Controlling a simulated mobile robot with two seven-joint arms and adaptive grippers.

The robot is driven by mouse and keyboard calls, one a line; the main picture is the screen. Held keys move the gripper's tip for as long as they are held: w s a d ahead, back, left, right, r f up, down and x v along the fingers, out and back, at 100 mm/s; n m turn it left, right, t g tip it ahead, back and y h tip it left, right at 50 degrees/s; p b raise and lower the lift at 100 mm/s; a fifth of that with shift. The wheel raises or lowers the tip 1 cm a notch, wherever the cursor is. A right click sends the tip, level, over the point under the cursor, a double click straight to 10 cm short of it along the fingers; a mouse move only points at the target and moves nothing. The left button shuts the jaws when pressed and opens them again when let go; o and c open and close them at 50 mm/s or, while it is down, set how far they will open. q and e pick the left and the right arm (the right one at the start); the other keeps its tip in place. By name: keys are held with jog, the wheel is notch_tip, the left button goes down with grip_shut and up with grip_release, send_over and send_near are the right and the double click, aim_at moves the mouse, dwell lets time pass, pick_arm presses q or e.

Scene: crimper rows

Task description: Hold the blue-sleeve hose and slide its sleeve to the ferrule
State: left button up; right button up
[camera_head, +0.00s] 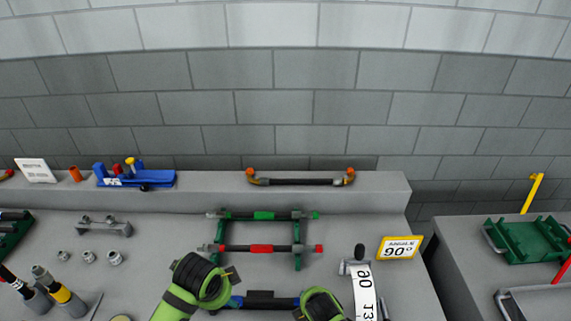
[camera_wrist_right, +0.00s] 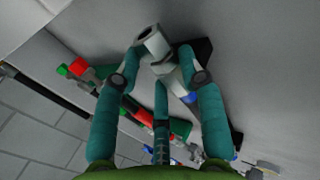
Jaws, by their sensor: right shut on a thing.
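A bit of blue (camera_wrist_right: 191,98) shows just behind one finger.
A yellow "90°" sign (camera_head: 400,247) and a clamp-like tool (camera_head: 358,262) stand to the right. Metal fittings (camera_head: 88,257) and a blue tool (camera_head: 140,178) are at left.

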jog(key=shift+s+f, duration=0.3)
jog(key=o, duration=1.3)
jog(key=shift+o, duration=0.2)
jog(key=shift+w+r, duration=0.1)
jog(key=shift+a+r, duration=0.1)
jog(key=shift+r, duration=0.1)
